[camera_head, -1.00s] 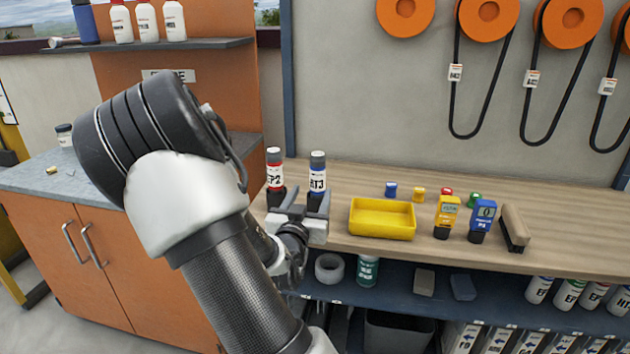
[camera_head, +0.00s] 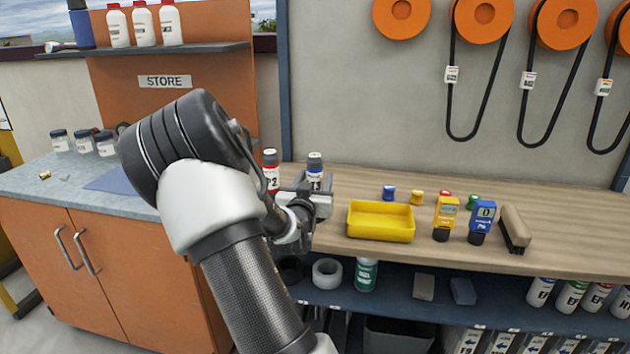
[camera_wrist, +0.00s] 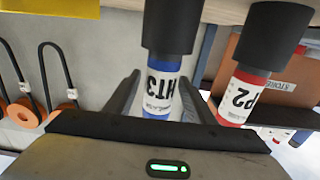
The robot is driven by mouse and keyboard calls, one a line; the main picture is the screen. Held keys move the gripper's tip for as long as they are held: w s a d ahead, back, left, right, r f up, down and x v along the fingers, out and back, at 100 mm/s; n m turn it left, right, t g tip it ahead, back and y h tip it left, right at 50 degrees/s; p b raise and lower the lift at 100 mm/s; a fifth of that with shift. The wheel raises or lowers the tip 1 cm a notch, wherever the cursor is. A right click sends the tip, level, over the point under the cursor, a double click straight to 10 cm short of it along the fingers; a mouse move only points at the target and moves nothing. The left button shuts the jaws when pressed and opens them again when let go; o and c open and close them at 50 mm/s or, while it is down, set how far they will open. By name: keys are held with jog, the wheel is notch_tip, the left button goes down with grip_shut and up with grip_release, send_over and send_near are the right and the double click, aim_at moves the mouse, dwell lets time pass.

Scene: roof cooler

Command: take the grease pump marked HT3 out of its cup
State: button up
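The grease pump marked HT3 (camera_head: 315,162) stands upright on the bench, its grey cap and part of its label showing above my gripper (camera_head: 313,190). In the upside-down wrist view, the blue HT3 pump (camera_wrist: 160,88) sits in its black cup (camera_wrist: 183,25). My gripper's two fingers (camera_wrist: 162,92) are open, one on each side of the pump, with gaps visible beside it. The red pump, its label reading P2 in view (camera_head: 270,172), stands just left. It also shows in the wrist view (camera_wrist: 245,95) in its own black cup (camera_wrist: 278,30), outside the fingers.
A yellow tray (camera_head: 381,222) lies right of my gripper, with small coloured caps behind it. A yellow device (camera_head: 445,215), a blue device (camera_head: 482,220) and a brush (camera_head: 514,230) stand farther right. A shelf (camera_head: 400,298) runs below the bench. Belts hang on the wall.

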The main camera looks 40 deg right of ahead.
aim_at(315, 155)
grip_shut()
jog(key=shift+r, duration=0.1)
jog(key=shift+r, duration=0.1)
jog(key=shift+r+p, duration=2.5)
jog(key=shift+r, duration=1.65)
jog(key=shift+v, duration=2.5)
